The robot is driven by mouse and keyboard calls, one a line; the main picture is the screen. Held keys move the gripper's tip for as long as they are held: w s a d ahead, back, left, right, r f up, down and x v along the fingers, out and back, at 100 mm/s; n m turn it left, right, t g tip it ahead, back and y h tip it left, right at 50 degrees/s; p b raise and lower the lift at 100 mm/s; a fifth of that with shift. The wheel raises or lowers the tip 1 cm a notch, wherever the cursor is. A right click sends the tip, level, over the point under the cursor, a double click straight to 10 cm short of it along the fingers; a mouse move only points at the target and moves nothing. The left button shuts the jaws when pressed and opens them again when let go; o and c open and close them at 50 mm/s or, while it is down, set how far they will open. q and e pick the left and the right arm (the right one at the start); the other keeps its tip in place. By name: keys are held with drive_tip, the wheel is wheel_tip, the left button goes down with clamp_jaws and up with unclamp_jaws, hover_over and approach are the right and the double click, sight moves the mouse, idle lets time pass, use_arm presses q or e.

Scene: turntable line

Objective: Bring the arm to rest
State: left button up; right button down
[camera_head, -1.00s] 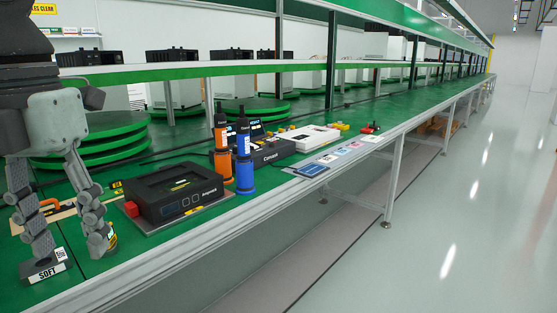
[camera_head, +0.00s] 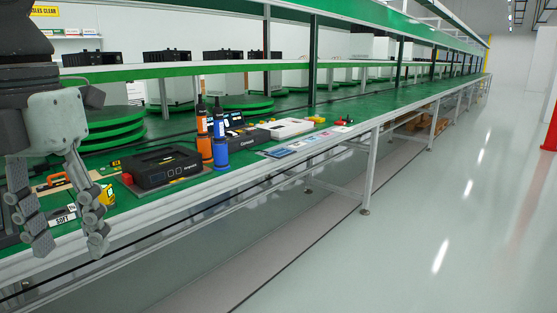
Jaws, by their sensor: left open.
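My left gripper (camera_head: 66,240) hangs at the left of the head view, in front of the bench's near edge. Its two jointed fingers point down and stand apart, with nothing seen between them. The dark arm above it (camera_head: 25,40) comes in from the top left. A small label block marked SOFT (camera_head: 62,218) and a yellow item (camera_head: 106,194) show on the bench behind the fingers, partly hidden. My right gripper is not in view.
A white box (camera_head: 285,128) and flat cards (camera_head: 279,152) lie further right. The floor (camera_head: 430,220) at right is clear.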

use_arm(q)
drive_tip(key=w+d+n+t+h, duration=0.2)
drive_tip(key=w+d+t+h, duration=0.25)
drive_tip(key=w+h, duration=0.45)
drive_tip(key=w+a+n+t+h+p, duration=0.1)
drive_tip(key=w+a+n+t+h, duration=0.2)
drive_tip(key=w+a+n+t, duration=0.45)
drive_tip(key=w+a+f+n+t+y, duration=0.2)
drive_tip(key=a+f+n+t+y, duration=0.3)
drive_tip(key=a+f+n+y, duration=1)
drive_tip(key=s+d+f+n+g+y+p, duration=0.1)
drive_tip(key=s+f+n+g, duration=0.4)
drive_tip(key=f, duration=0.8)
drive_tip(key=s+d+f+n+g, duration=0.15)
drive_tip(key=s+f, duration=0.45)
drive_tip(key=f, duration=0.6)
drive_tip(key=s+d+f+n+g+h, duration=0.2)
drive_tip(key=s+d+f+g, duration=0.5)
drive_tip(key=s+d+f, duration=0.4)
drive_tip(key=shift+s+d+f, duration=0.35)
drive_tip(key=shift+s, duration=0.65)
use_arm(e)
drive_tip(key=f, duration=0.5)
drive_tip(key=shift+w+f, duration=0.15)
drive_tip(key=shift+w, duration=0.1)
